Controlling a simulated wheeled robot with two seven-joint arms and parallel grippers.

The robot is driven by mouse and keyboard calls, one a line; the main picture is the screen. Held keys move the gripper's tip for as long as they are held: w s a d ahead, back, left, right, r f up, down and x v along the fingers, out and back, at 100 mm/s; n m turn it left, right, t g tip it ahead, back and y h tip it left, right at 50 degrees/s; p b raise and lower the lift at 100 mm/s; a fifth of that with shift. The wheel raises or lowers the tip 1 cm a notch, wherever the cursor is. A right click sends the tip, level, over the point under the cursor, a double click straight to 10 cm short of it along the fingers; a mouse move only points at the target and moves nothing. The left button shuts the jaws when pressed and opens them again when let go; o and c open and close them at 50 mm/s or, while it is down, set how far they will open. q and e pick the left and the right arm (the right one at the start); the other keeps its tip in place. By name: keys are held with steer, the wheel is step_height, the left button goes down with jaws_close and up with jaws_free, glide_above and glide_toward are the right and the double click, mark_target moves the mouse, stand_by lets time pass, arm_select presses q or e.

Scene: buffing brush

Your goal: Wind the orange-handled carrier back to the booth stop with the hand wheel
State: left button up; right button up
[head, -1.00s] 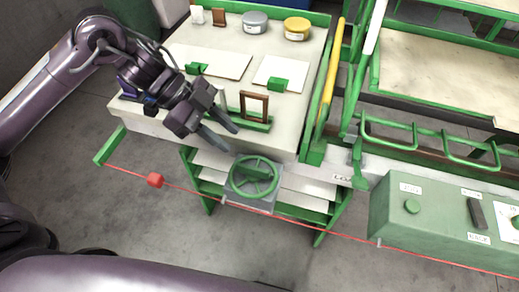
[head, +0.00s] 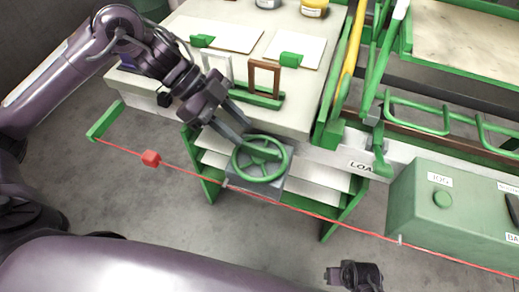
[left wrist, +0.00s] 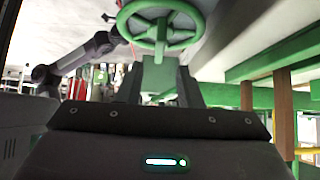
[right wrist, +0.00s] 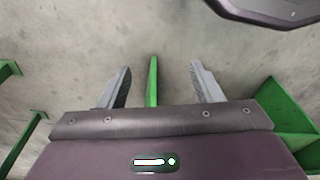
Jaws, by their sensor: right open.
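The green hand wheel (head: 262,158) stands on a grey box at the bench front. My left gripper (head: 241,133) is at the wheel's far-left rim, fingers apart. In the left wrist view the wheel (left wrist: 160,25) is ahead, its green post between the open fingers (left wrist: 160,88); contact is unclear. My right gripper (head: 352,276) is low at the bottom edge of the head view. In the right wrist view its fingers (right wrist: 160,85) are open over the floor, with a green bar between them in the picture. I cannot make out an orange-handled carrier; a yellow bar (head: 352,50) slants beside the bench.
A green control box (head: 445,205) stands at right. The bench top (head: 300,112) holds small frames and white boards. Bare floor (head: 120,215) lies front left.

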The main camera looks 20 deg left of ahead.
mark_target(259, 147)
arm_select(q)
steer(key=x, duration=0.7)
steer(key=shift+d+f+b, duration=0.15)
steer(key=shift+b, duration=0.15)
arm_select(e)
steer(key=shift+w+a+r, duration=0.1)
steer(key=shift+a+r, duration=0.05)
steer(key=shift+r, duration=0.45)
steer(key=shift+w+a+r, duration=0.1)
steer(key=shift+r, duration=0.5)
arm_select(q)
jaws_close()
